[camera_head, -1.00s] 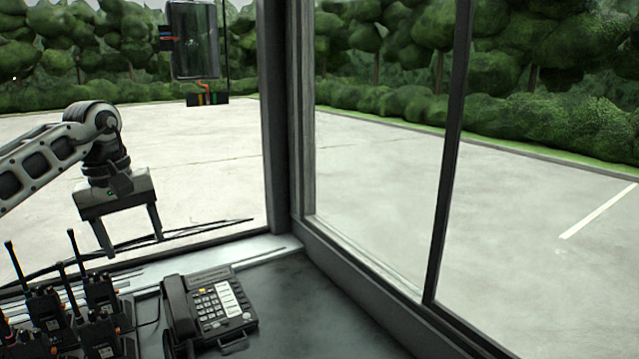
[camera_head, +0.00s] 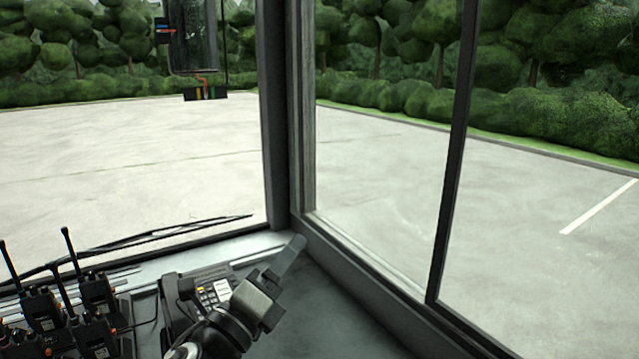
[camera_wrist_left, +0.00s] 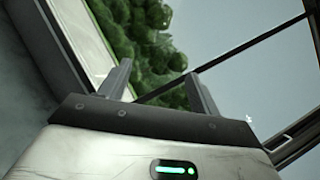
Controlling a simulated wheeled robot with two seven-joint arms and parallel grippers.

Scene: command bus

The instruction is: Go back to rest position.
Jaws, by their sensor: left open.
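My left gripper (camera_head: 291,252) is in front of the desk phone (camera_head: 213,288) in the head view, its arm coming up from the bottom edge. It is seen nearly edge-on there, its fingers pointing up and right toward the window corner. In the left wrist view its two fingers (camera_wrist_left: 160,80) stand wide apart with nothing between them, with window and trees behind. The gripper and wrist hide the right and lower parts of the phone. My right gripper is in neither view.
Several black handheld radios (camera_head: 95,295) with upright antennas stand at the lower left, beside the phone. A window post (camera_head: 278,110) rises behind the desk. Grey desk surface (camera_head: 330,315) is clear to the right of the gripper, up to the window frame.

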